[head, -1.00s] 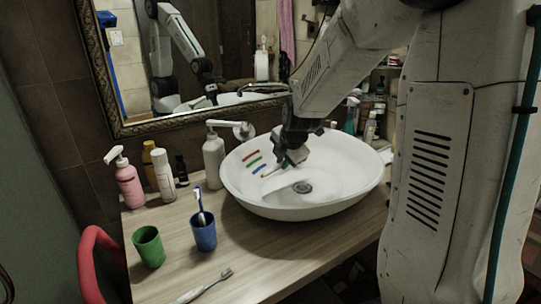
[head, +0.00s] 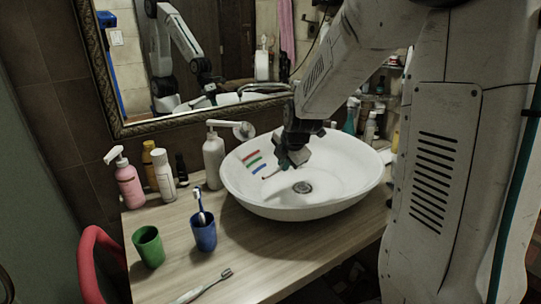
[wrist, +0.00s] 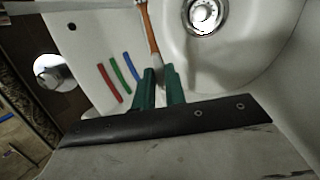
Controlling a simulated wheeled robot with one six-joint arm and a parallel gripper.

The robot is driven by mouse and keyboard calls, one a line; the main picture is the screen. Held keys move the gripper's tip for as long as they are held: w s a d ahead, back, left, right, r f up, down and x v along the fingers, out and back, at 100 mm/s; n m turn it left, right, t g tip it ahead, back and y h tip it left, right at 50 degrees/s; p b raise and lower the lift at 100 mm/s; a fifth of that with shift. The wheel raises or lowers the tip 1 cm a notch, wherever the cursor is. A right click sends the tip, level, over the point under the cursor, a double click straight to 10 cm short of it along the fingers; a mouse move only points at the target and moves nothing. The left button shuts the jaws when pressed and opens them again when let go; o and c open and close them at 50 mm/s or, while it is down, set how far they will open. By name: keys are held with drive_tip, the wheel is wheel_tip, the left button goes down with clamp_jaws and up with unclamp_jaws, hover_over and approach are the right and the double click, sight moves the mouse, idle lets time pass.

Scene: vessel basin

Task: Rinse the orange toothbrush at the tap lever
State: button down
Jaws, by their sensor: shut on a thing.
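The orange toothbrush (wrist: 149,32) is held in my gripper (wrist: 160,80) in the wrist view. The green fingertips are shut on its lower part, and it points up the picture beside the drain; its far end is cut off by the frame edge. In the head view my gripper (head: 287,164) is inside the white basin (head: 335,205), low over its left rear part. The toothbrush is only a thin sliver there. A round, pale tap part (head: 243,131) is on the wall behind the basin's rim; a round metal fitting (wrist: 52,72) shows left in the wrist view.
Red, green and blue strips (head: 254,161) lie on the basin's left inner wall. A blue cup (head: 203,236) with a toothbrush and a green cup (head: 148,248) stand front left. Bottles (head: 213,160) line the back. Another toothbrush (head: 205,287) lies near the counter's front edge.

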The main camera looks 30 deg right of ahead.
idle(0.4)
drive_tip(key=s+r, duration=0.4)
drive_tip(key=s, duration=0.1)
drive_tip(key=shift+a, duration=0.45)
idle(0.6)
